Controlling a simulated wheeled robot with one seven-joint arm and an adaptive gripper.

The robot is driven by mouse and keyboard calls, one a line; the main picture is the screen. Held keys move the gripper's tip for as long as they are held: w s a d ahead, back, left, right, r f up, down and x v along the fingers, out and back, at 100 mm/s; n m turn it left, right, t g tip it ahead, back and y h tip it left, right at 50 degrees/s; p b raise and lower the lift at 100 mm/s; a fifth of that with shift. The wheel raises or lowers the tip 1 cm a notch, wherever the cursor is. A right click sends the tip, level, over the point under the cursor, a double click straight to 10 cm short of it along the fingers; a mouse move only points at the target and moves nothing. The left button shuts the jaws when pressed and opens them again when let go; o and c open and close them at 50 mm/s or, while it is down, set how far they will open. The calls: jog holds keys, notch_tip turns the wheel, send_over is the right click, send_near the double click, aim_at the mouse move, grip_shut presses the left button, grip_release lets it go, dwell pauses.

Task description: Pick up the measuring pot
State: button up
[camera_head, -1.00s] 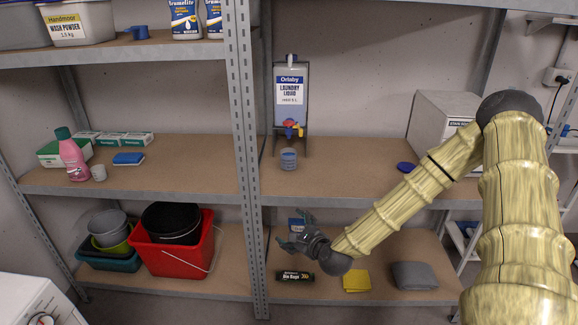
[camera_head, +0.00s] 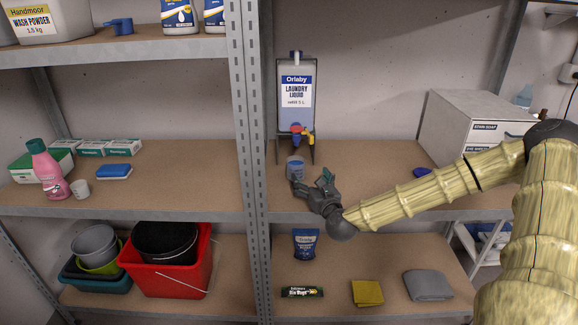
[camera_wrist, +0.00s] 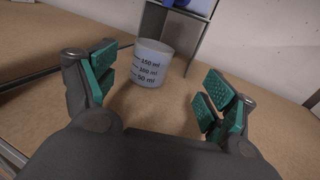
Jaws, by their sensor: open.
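The measuring pot (camera_head: 295,167) is a small translucent cup with a bluish upper part. It stands upright on the middle shelf, in front of the laundry liquid dispenser. In the wrist view the pot (camera_wrist: 152,62) shows dark ml markings and stands ahead of my gripper, between the lines of its fingers. My gripper (camera_head: 310,183) is just in front of the pot in the head view and covers its lower part. In the wrist view my gripper (camera_wrist: 160,97) is open, with green finger pads apart and nothing between them. The pot looks beyond the fingertips; contact is not visible.
The laundry liquid dispenser (camera_head: 296,95) with coloured taps stands behind the pot on a dark stand. A metal upright (camera_head: 249,130) is to the left. A blue lid (camera_head: 422,172) and a white box (camera_head: 470,125) are to the right. Shelf space around the pot is clear.

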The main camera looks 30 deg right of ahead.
aim_at(300, 166)
jog(key=shift+x, duration=3)
jog(key=shift+a+p+x, duration=0.15)
jog(key=shift+p+x, duration=0.15)
jog(key=shift+x, duration=0.4)
jog(key=shift+a+p+x, duration=0.15)
jog(key=shift+p+x, duration=0.1)
jog(key=shift+x, duration=1.75)
jog(key=shift+a+r, duration=0.1)
jog(key=c, duration=1.2)
jog(key=shift+o, duration=0.2)
jog(key=shift+r, duration=0.15)
